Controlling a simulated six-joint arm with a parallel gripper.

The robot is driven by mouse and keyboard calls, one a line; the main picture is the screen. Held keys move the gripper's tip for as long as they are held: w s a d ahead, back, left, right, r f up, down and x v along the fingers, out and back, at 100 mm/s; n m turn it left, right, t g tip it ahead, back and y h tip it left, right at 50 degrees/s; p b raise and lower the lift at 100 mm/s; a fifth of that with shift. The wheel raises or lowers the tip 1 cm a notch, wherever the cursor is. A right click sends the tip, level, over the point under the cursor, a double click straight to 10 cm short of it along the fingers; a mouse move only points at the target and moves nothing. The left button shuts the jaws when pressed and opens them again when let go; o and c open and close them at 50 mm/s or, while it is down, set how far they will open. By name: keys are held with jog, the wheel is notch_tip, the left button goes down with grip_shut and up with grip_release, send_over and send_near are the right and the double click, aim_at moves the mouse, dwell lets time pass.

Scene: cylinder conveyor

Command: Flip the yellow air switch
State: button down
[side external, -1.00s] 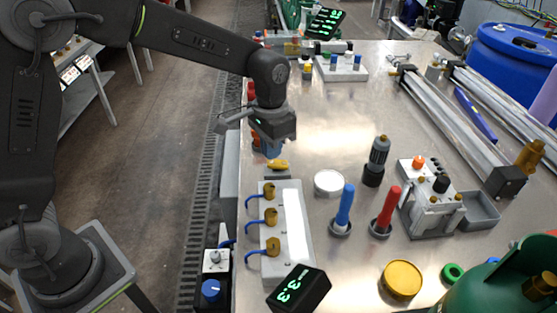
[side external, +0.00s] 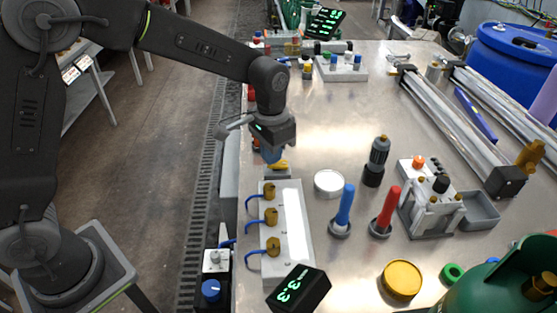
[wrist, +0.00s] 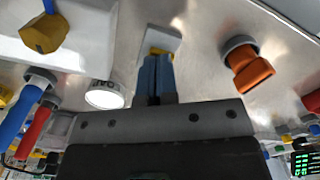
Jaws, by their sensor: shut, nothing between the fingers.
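The yellow air switch (side external: 281,165) sits on a small grey block at the near left part of the metal table. In the side view my gripper (side external: 271,156) points down right at the switch and covers part of it. Its blue fingers are shut with nothing between them. In the wrist view the shut fingers (wrist: 156,58) reach to the grey block, and only a bit of the yellow switch (wrist: 158,51) shows behind their tips. I cannot tell whether the fingers touch it.
A white manifold with yellow valves (side external: 270,216) and blue hoses lies just nearer the camera. A white round lid (side external: 329,183) and blue (side external: 345,205) and red (side external: 390,205) handles stand to the right. An orange valve (wrist: 250,68) is close by. The table's left edge is near.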

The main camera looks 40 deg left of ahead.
jog(key=shift+f, duration=0.3)
jog(key=shift+r, duration=3.55)
jog(key=s+a+r+n+t, duration=0.1)
jog(key=s+a+r+t, duration=0.15)
jog(key=s, duration=0.35)
jog(key=s+a+r+n+t, duration=0.1)
jog(key=s+a+r, duration=0.25)
jog(key=s, duration=0.25)
jog(key=s+a+f+n+t, duration=0.1)
jog(key=s+a+t, duration=0.1)
jog(key=s, duration=0.8)
jog(key=shift+a, duration=0.25)
jog(key=shift+f, duration=0.1)
